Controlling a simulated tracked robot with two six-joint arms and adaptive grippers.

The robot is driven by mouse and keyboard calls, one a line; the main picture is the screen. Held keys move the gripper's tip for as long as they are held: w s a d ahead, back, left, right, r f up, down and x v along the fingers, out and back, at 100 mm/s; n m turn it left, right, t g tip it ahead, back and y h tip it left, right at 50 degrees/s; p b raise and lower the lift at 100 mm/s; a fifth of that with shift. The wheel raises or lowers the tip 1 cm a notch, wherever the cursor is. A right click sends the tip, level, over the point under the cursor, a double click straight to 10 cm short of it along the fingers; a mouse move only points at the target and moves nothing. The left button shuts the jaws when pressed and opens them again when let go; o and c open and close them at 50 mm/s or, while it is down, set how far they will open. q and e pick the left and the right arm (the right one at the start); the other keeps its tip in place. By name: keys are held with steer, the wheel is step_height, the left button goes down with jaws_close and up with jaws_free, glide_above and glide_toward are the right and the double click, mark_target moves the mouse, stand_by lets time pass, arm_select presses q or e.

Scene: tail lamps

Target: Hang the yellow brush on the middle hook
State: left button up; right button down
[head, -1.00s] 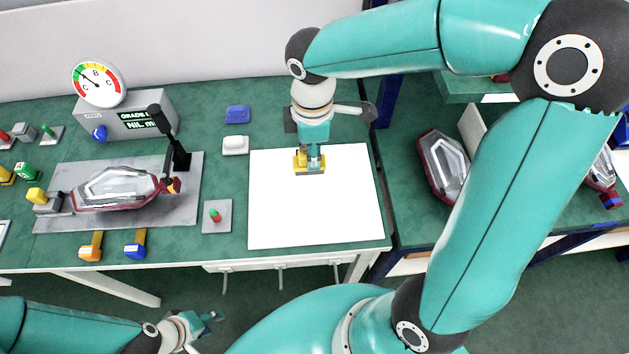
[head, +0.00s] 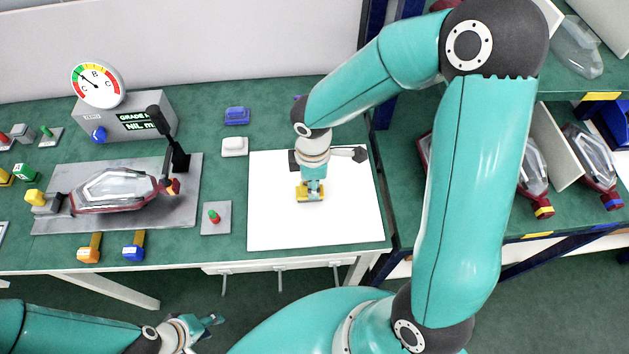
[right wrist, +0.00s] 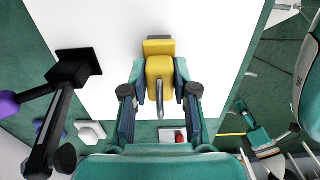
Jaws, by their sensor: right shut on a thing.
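The yellow brush (head: 302,197) is in my right gripper (head: 312,187), over the white sheet (head: 345,225). In the right wrist view, the yellow brush (right wrist: 160,68) sits between the two fingers (right wrist: 160,100), with a grey metal loop toward the camera. I cannot tell whether it touches the sheet. Three small hooks hang below the table's front edge; the middle hook (head: 281,282) is bare. My left gripper (head: 207,325) is low at the front left, away from the table; its fingers are too small to judge.
Left of the sheet are a red-button plate (head: 216,217), a white block (head: 234,146) and a blue block (head: 237,116). A lamp (head: 118,188) lies on a grey plate. A shelf with more lamps (head: 592,160) stands at the right. Space before the hooks looks clear.

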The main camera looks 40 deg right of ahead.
steer(key=shift+f+b, duration=0.35)
steer(key=c, duration=0.9)
jaws_free()
steer(key=shift+r+p, duration=0.35)
steer(key=shift+p, duration=0.05)
step_height(320, 180, up, 17)
steer(key=shift+s+d+f, duration=0.15)
steer(key=shift+f, duration=0.05)
